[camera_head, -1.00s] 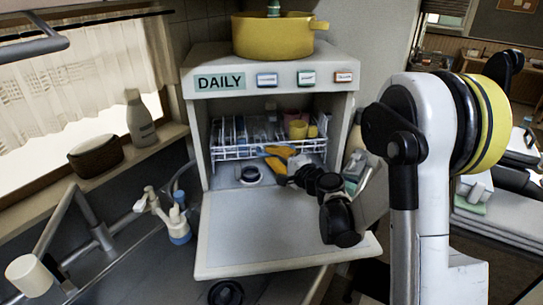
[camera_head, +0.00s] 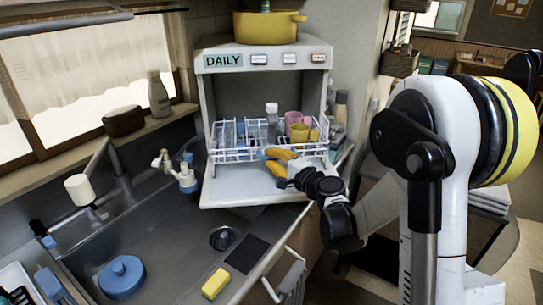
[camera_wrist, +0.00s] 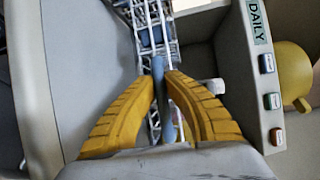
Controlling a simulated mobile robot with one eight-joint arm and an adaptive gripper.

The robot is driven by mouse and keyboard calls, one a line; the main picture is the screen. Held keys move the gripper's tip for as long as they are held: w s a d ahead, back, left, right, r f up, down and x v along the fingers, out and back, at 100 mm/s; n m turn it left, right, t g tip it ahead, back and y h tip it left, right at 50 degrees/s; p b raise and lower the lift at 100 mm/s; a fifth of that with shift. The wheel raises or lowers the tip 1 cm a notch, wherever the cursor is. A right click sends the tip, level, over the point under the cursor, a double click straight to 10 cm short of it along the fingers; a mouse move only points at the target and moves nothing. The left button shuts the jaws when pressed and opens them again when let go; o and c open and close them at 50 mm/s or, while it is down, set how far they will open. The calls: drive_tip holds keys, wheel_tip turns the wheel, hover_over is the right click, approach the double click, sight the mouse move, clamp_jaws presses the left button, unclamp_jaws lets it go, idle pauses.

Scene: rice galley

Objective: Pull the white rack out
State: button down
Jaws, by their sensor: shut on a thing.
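The white wire rack (camera_head: 232,156) stands out in front of the dishwasher cabinet, over its lowered door (camera_head: 235,190). It holds cups, a clear bottle and blue-and-white ware. My gripper (camera_head: 268,160), with yellow fingers, is at the rack's front right side. In the wrist view the fingers (camera_wrist: 160,82) are closed in on the rack's edge (camera_wrist: 146,30), with a blue-grey bar (camera_wrist: 160,95) between them. The exact contact is partly hidden by the fingers.
A yellow pot (camera_head: 265,28) sits on top of the cabinet marked DAILY (camera_head: 300,60). The sink (camera_head: 150,235) with a blue round lid (camera_head: 122,277) lies at front left. A yellow sponge (camera_head: 215,284) is on the counter edge.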

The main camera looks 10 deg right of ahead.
drive_tip(key=shift+s+a, duration=0.1)
drive_tip(key=shift+s, duration=0.45)
drive_tip(key=c, duration=1.4)
unclamp_jaws()
drive_tip(key=shift+s, duration=0.1)
drive_tip(key=v, duration=1.2)
